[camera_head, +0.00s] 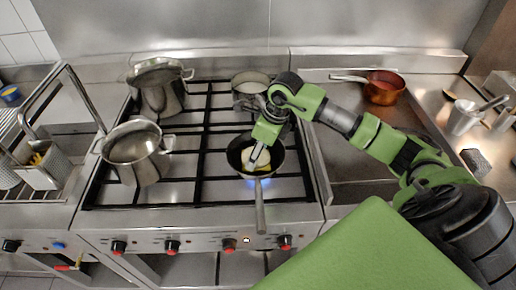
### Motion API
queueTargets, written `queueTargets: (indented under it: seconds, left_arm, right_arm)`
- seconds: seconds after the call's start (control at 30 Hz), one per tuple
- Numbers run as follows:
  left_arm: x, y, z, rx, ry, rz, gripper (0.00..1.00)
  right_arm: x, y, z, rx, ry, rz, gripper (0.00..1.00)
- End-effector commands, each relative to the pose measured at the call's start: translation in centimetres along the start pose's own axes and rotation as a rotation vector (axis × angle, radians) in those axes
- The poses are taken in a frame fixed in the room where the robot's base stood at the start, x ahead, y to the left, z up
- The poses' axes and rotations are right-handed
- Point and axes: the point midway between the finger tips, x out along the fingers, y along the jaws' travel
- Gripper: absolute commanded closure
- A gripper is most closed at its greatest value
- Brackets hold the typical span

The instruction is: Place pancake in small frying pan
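A small dark frying pan (261,204) sits over a lit blue burner at the front right of the stove, its handle pointing to the front. A pale yellow pancake (263,163) shows inside the pan, partly hidden by my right gripper. My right gripper (257,154) reaches down into the pan from above, with its fingertips at the pancake. The view is too small to tell whether the fingers are open, shut or holding the pancake. My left gripper is not in view.
A steel pot (137,149) stands front left on the stove, and a taller pot (162,92) stands behind it. A small saucepan (249,81) is behind the pan. A copper pan (384,90) sits on the plate to the right. Utensil baskets (46,168) stand at far left.

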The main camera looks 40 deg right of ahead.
Motion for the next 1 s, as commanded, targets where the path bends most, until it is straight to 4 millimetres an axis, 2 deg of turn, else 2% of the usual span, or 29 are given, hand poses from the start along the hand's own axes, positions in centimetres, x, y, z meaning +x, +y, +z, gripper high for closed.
queueTargets:
  seconds: [0.37,0.4,0.47,0.83,0.93,1.0]
  left_arm:
    - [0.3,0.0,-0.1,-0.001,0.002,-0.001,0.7]
    - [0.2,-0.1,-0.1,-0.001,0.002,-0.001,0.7]
    - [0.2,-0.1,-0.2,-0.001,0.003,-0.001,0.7]
    - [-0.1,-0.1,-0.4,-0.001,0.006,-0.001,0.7]
    - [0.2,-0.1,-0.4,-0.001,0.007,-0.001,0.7]
    - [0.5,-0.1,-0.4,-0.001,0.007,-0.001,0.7]
  right_arm:
    - [0.6,0.0,-0.2,0.0,-0.001,-0.001,0.62]
    - [0.6,0.0,-0.2,0.0,0.0,-0.001,0.36]
    - [0.5,0.0,-0.2,0.0,0.0,0.0,0.24]
    - [0.2,0.0,-0.1,0.0,-0.001,0.0,0.24]
    - [-0.4,-0.1,0.0,-0.001,-0.003,-0.003,0.24]
    - [-1.5,-0.2,0.0,-0.001,-0.004,-0.005,0.24]
